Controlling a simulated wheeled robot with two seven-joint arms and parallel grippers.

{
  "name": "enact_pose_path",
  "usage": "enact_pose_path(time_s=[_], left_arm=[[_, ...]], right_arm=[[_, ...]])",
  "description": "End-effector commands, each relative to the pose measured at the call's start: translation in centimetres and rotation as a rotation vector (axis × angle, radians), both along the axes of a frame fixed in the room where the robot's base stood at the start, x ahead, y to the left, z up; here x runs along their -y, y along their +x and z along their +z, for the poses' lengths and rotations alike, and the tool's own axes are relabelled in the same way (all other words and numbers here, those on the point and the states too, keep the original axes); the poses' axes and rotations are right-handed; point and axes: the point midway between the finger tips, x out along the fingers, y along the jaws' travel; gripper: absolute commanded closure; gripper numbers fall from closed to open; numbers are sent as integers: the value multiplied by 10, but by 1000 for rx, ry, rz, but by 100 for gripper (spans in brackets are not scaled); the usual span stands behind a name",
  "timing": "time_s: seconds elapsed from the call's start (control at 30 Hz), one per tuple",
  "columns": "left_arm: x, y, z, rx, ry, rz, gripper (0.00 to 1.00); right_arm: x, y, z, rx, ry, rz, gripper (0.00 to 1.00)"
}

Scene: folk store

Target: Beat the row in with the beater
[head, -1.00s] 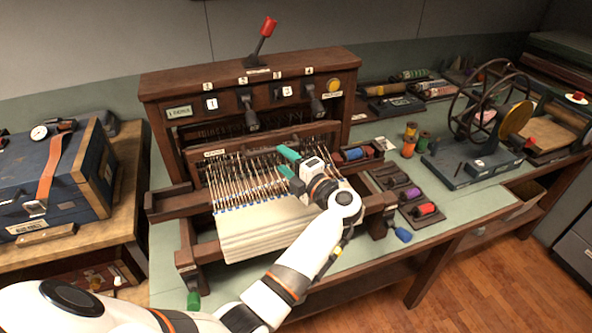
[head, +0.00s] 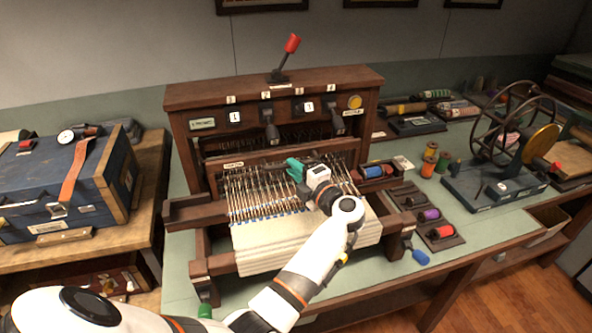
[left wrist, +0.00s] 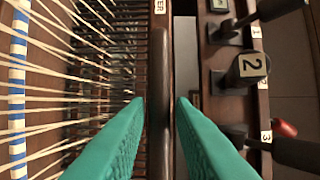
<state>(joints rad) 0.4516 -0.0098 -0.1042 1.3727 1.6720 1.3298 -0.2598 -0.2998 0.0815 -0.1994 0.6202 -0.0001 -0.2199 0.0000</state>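The beater (head: 236,166) is a dark wooden rail with a small label, set across the loom (head: 277,88) behind the pale warp threads. My left gripper (head: 298,168), with green fingers, is over the beater's right half. In the left wrist view, the gripper's green fingers (left wrist: 160,105) stand apart on either side of the dark beater bar (left wrist: 160,60), with a narrow gap on each side. I see no clear contact. The row of blue marks (head: 262,219) lies at the cloth's edge, and in the left wrist view it runs down the left side (left wrist: 18,90). My right gripper is out of view.
Pale woven cloth (head: 290,245) hangs at the loom's front. A red-knobbed lever (head: 287,57) stands on top. Spool trays (head: 440,232) sit to the right, a blue chest (head: 60,190) to the left, and a winding wheel (head: 505,125) at far right.

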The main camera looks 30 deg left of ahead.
Motion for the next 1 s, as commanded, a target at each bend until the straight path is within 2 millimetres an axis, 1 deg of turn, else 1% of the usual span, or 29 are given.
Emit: enact_pose_path(time_s=[0.03,0.1,0.13,0.47,1.0], left_arm=[[0,0,0,0,0,0,87],[0,0,0,0,0,0,98],[0,0,0,0,0,0,100],[1,-1,0,-1,-1,0,100],[37,-31,0,-2,-2,-2,100]], right_arm=[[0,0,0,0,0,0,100],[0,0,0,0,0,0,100],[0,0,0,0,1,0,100],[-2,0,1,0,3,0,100],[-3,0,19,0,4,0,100]])
